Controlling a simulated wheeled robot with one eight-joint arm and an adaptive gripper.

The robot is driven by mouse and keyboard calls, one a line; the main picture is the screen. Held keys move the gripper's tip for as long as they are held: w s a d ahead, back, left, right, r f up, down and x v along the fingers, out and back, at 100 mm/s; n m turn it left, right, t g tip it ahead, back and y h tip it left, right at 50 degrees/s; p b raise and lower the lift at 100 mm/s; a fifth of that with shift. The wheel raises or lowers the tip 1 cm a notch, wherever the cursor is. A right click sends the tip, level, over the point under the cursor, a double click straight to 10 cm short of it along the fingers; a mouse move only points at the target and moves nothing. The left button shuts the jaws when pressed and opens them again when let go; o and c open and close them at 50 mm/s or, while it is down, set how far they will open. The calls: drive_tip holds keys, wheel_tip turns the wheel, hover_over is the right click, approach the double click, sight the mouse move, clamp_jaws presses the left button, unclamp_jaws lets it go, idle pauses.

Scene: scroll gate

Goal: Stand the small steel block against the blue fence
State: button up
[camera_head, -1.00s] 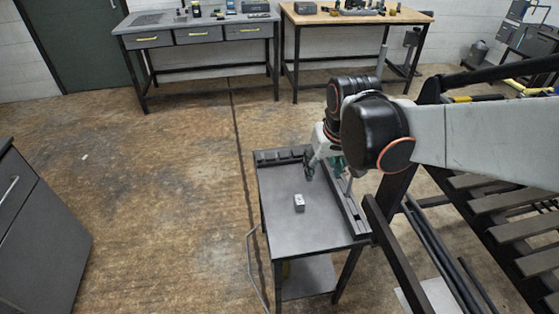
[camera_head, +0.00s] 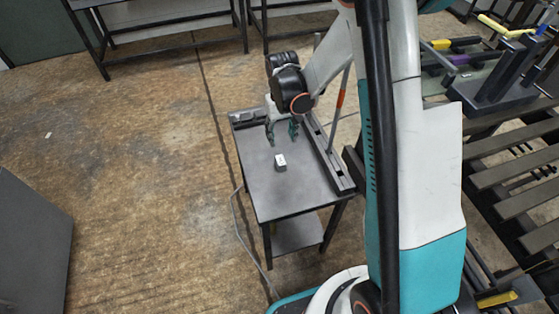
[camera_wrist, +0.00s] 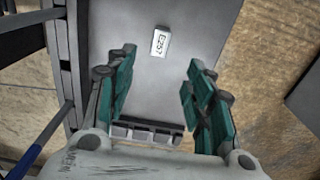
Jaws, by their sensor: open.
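The small steel block (camera_head: 280,161) lies on the small dark grey table (camera_head: 300,198), near its middle. In the wrist view the block (camera_wrist: 160,42) shows a white face marked E257, ahead of the fingers and between their lines. My gripper (camera_head: 282,131) is over the far part of the table, apart from the block. In the wrist view my gripper (camera_wrist: 161,78) has its green fingers wide apart with nothing between them. I cannot make out a fence that is clearly blue. A dark rail (camera_head: 332,160) runs along the table's right edge.
A low slotted holder (camera_head: 248,117) sits at the table's far edge; it also shows in the wrist view (camera_wrist: 146,133). A slatted dark rack (camera_head: 520,170) stands at the right. The tabletop around the block is clear. Workbenches (camera_head: 190,22) stand at the back.

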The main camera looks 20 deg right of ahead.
drive_tip(key=b, duration=0.3)
hover_over(281, 160)
drive_tip(key=f, duration=0.8)
drive_tip(key=shift+s, duration=0.2)
drive_tip(key=f+b, duration=0.3)
drive_tip(key=f, duration=0.2)
drive_tip(key=shift+w+f, duration=0.15)
drive_tip(key=shift+w, duration=0.05)
clamp_jaws()
